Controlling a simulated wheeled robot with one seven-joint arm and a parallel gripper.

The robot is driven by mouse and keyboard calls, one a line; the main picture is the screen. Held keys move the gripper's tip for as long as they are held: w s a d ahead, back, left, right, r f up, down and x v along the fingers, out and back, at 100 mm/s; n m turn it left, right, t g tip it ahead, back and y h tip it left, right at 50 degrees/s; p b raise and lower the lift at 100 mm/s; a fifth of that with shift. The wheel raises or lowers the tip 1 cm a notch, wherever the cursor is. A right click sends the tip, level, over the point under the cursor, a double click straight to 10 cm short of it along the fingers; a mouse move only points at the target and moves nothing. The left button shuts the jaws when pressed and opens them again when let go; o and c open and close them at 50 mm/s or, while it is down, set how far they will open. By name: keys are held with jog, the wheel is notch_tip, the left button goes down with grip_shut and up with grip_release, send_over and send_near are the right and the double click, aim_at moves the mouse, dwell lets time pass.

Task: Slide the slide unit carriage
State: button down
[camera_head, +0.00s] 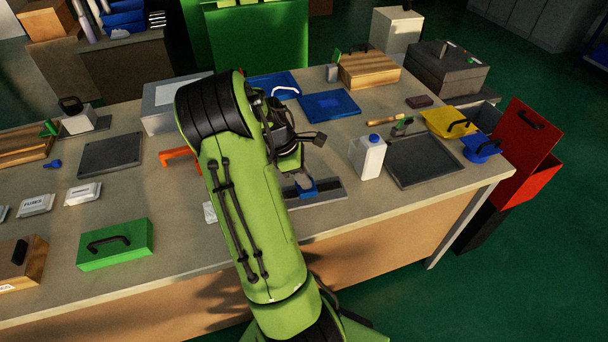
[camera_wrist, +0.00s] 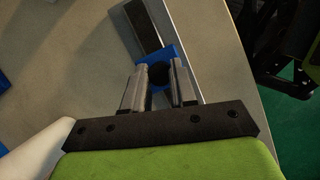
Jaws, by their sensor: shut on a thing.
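The slide unit is a grey rail (camera_head: 328,193) with a dark channel near the bench's front edge. It runs diagonally across the top of the wrist view (camera_wrist: 143,24). Its blue carriage (camera_head: 308,188) sits on the rail and also shows in the wrist view (camera_wrist: 172,52), with a round dark knob (camera_wrist: 158,74) on it. My gripper (camera_wrist: 159,80) has one finger on each side of the knob and is shut on it. In the head view my arm hides part of the rail and most of the gripper.
A white bottle with a blue cap (camera_head: 368,158) stands right of the rail, beside a dark tray (camera_head: 424,162). An orange bracket (camera_head: 180,156) lies to the left. A green box (camera_head: 115,245) stands at front left. Some bench surface around the rail is bare.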

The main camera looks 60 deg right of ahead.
jog(key=w+a+p, duration=0.1)
jog(key=w+a, duration=0.2)
jog(key=w+a+p, duration=0.2)
jog(key=w+a, duration=0.1)
jog(key=w, duration=0.1)
jog(key=shift+w+a, duration=0.1)
jog(key=c, duration=0.9)
grip_release()
jog(key=shift+r, duration=0.1)
jog(key=p+v, duration=0.5)
jog(key=v, duration=1)
jog(key=shift+r, duration=0.25)
jog(key=shift+w, duration=0.15)
